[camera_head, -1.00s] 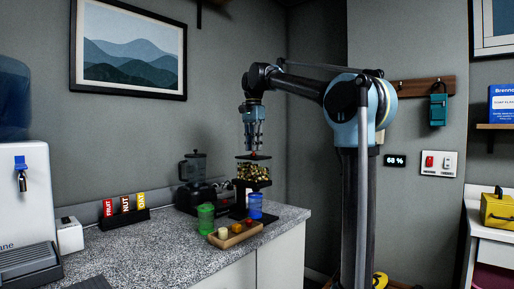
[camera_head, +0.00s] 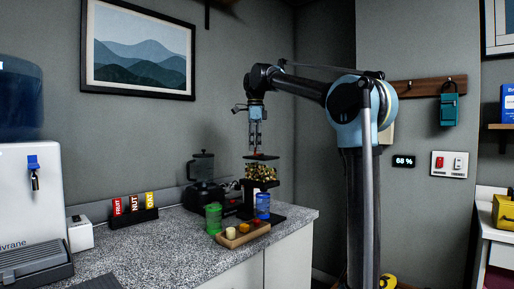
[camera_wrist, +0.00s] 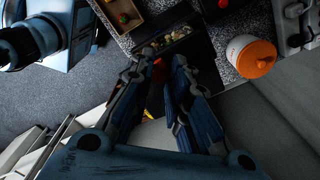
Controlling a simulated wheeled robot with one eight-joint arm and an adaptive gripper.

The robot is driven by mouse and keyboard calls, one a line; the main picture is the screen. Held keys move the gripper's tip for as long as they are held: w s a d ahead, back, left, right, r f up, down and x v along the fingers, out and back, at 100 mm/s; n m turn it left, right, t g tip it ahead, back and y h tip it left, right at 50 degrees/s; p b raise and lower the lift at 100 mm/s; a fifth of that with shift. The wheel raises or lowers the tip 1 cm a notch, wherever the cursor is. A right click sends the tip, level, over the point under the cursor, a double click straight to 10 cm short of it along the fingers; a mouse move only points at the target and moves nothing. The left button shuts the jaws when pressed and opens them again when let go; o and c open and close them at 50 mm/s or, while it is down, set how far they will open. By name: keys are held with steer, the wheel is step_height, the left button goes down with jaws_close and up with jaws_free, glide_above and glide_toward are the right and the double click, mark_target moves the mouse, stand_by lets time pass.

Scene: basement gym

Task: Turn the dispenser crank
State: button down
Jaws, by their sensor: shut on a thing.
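The dispenser (camera_head: 262,172) stands near the right end of the counter, with a black frame and a clear hopper of mixed nuts or fruit. Its contents also show in the wrist view (camera_wrist: 187,40). A red part (camera_head: 256,152), apparently the crank's knob, stands above the dispenser's black top. My gripper (camera_head: 256,147) points down over it and is shut on this red part. In the wrist view the red part (camera_wrist: 157,72) shows between the two fingers, partly hidden by them. The crank's arm is too small to make out.
A blue cup (camera_head: 262,206) stands at the dispenser's front and a green cup (camera_head: 213,218) to its left. A wooden tray (camera_head: 232,243) lies in front. A black blender (camera_head: 202,170) stands behind. A white jar with an orange lid (camera_wrist: 257,58) shows in the wrist view.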

stand_by(0.3)
steer(key=c, duration=1.5)
jaws_free()
steer(key=shift+w+r, duration=0.1)
steer(key=shift+r, duration=5.85)
